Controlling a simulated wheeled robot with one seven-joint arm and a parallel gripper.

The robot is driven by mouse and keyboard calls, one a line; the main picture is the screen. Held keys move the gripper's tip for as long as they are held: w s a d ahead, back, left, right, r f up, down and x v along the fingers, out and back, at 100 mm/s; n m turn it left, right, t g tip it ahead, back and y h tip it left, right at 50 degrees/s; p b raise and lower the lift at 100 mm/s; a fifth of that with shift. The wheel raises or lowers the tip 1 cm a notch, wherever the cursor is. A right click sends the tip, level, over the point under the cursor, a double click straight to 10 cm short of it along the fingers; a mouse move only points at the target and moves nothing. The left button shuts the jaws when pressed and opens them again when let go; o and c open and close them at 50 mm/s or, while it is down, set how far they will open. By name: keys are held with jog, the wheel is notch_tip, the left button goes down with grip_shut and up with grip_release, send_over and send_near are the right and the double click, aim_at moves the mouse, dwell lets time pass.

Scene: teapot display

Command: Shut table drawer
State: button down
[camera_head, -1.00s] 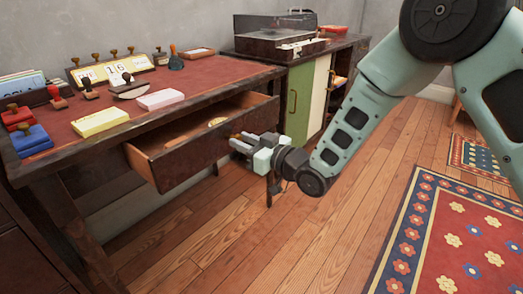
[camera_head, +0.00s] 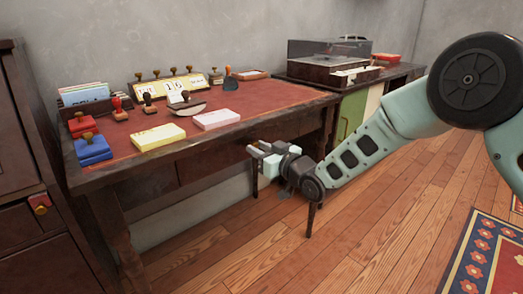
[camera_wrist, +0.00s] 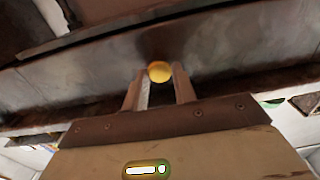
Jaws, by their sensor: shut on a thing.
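The table (camera_head: 240,104) has a red top and dark wooden edges. Its drawer front (camera_head: 212,163) sits under the top and looks flush with the table's front, with no open interior showing. My gripper (camera_head: 255,149) is at the right part of the drawer front. In the wrist view, the dark drawer front (camera_wrist: 95,78) spans the picture, and a round yellow knob (camera_wrist: 159,72) sits between my two fingertips. My gripper is shut on this knob. In the head view the gripper hides the knob.
Stamps, a yellow block (camera_head: 158,137), a pink block (camera_head: 215,119) and a calendar stand (camera_head: 178,92) are on the tabletop. A cabinet with a record player (camera_head: 333,70) stands behind at right. A dark cabinet (camera_head: 22,130) is at left. The wooden floor (camera_head: 360,240) is open in front.

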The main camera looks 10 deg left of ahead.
jog(key=shift+a+r, duration=0.1)
jog(key=c, duration=1.2)
grip_release()
jog(key=shift+w+a, duration=0.1)
jog(key=shift+o, duration=0.2)
jog(key=p+v, duration=0.3)
jog(key=v, duration=1.4)
